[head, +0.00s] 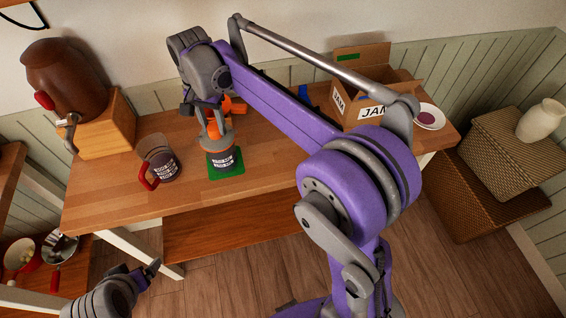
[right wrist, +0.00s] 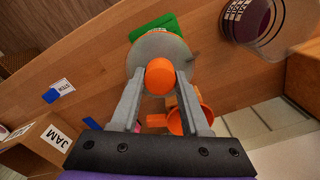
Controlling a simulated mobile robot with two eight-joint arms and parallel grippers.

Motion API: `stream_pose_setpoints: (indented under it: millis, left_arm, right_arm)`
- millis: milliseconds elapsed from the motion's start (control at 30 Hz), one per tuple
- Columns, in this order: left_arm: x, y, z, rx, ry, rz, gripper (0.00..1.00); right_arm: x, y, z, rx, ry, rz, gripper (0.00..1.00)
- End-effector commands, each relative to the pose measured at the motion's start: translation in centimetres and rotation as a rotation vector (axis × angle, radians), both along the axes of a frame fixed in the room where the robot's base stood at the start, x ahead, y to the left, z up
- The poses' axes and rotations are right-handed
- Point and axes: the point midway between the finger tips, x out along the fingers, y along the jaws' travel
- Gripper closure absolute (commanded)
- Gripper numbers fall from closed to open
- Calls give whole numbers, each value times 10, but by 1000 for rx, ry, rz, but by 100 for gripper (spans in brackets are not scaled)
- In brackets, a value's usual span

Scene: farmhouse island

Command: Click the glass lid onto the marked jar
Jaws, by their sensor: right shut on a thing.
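The lid (right wrist: 158,48) is a grey disc with an orange knob (right wrist: 160,76). My right gripper (right wrist: 160,80) is shut on the knob, pointing down over the jar. The lid covers the jar's mouth, and an orange rim shows along the lid's edge in the right wrist view. Whether it is fully seated, I cannot tell. The jar body is hidden under the lid in that view. My left gripper (head: 151,268) is low in front of the island, away from the jar.
A jug with a red handle (head: 150,183) and dark contents stands left of the jar. An orange funnel-like piece (head: 236,108) lies behind the jar. A JAM carton (head: 352,108) and a plate (head: 429,117) are at the right. A brown urn (head: 68,78) sits back left. Bare wood lies around the mat.

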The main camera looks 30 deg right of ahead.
Motion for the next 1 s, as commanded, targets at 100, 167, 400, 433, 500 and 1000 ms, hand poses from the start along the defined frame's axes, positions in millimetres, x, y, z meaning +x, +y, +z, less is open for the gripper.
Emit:
stream_pose_setpoints:
  millis: [100, 167, 400, 433, 500, 1000]
  left_arm:
    - [-2, 0, -3, 0, 4, 0, 9]
    - [-2, 0, -4, 0, 4, 0, 9]
    - [-2, 0, -4, 0, 4, 0, 9]
    - [-2, 0, -4, 0, 4, 0, 9]
    - [-2, 0, -4, 0, 4, 0, 9]
    - [-4, 0, -7, 0, 7, 0, 9]
  right_arm:
    - [0, 0, -5, 0, 1, 0, 100]
    - [0, 0, -6, -1, 1, 0, 100]
    - [0, 0, -6, 0, 0, 0, 100]
    - [0, 0, -6, 0, 0, 0, 100]
    - [0, 0, -6, 0, 0, 0, 100]
    - [0, 0, -11, 0, 0, 0, 24]
